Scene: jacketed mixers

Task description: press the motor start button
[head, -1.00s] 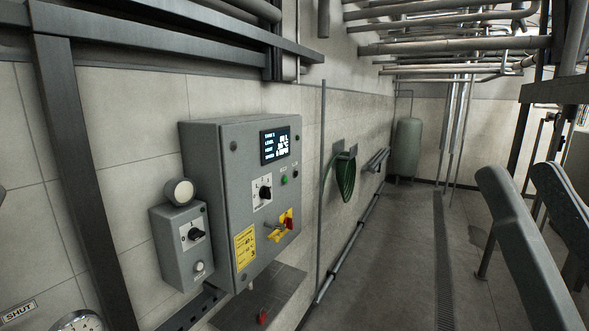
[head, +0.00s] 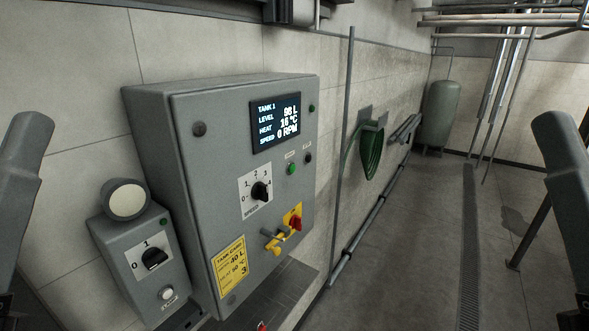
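A grey control panel (head: 222,215) hangs on the left wall. Its lit screen (head: 275,122) reads tank 1, level about 98 L, heat about 16 °C, speed 0 RPM. Right below the screen are a green button (head: 291,169) and a black button (head: 308,157). Their small labels are too blurred to read, so I cannot confirm which is motor start. A black speed dial (head: 261,191) sits left of them. A red and yellow switch (head: 295,223) with a yellow piece hanging by it is below. Parts of my arms show at both side edges; neither gripper is visible.
A smaller box (head: 140,270) with a 0-1 switch, pale button and round lamp (head: 127,200) is at lower left. A yellow tank card (head: 231,268) is on the panel. A green hose (head: 371,150) hangs farther along the wall.

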